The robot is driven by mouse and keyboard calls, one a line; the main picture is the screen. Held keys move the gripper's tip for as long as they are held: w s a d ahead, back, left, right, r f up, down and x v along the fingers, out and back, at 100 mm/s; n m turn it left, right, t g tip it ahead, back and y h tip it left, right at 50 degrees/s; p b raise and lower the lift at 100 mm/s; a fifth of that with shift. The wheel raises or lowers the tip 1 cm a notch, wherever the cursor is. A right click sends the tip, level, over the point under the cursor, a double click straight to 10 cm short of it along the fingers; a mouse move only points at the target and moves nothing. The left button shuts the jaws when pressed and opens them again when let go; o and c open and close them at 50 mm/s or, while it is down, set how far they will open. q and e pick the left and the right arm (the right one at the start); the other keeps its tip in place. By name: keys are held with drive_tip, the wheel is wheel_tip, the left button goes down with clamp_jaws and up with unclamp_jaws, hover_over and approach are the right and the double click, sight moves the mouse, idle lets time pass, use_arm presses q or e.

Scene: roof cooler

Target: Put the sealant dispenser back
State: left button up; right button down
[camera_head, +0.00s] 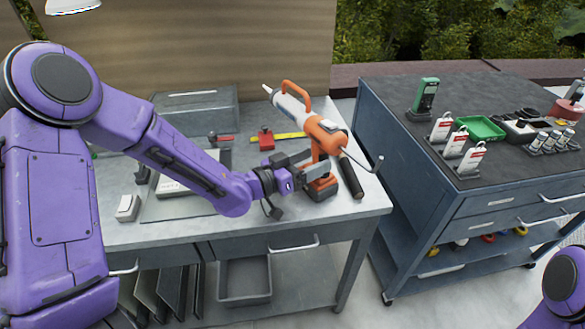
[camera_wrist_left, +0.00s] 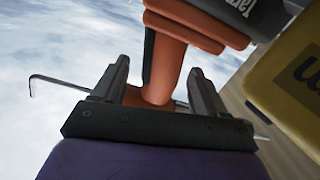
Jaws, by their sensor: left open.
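The orange and white sealant dispenser (camera_head: 325,135) stands on its battery foot (camera_head: 322,189) near the right end of the grey workbench (camera_head: 250,226). Its nozzle points up and to the left, and a bent metal rod sticks out at its rear. My left gripper (camera_head: 314,171) is open at the dispenser's handle. In the left wrist view the orange handle (camera_wrist_left: 164,68) lies between the two spread fingers (camera_wrist_left: 160,80). I cannot tell whether either finger touches it. My right gripper is out of view; only a purple part of my right arm shows at the lower right.
A black cylinder (camera_head: 351,177) lies beside the dispenser. A red item (camera_head: 266,138), a yellow strip (camera_head: 292,135) and a grey box (camera_head: 197,105) are farther back. A dark cabinet (camera_head: 470,190) with tools on top stands to the right, across a gap.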

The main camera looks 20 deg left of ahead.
use_arm(q)
drive_tip(key=v, duration=0.9)
drive_tip(key=shift+s+a, duration=0.1)
idle(1.5)
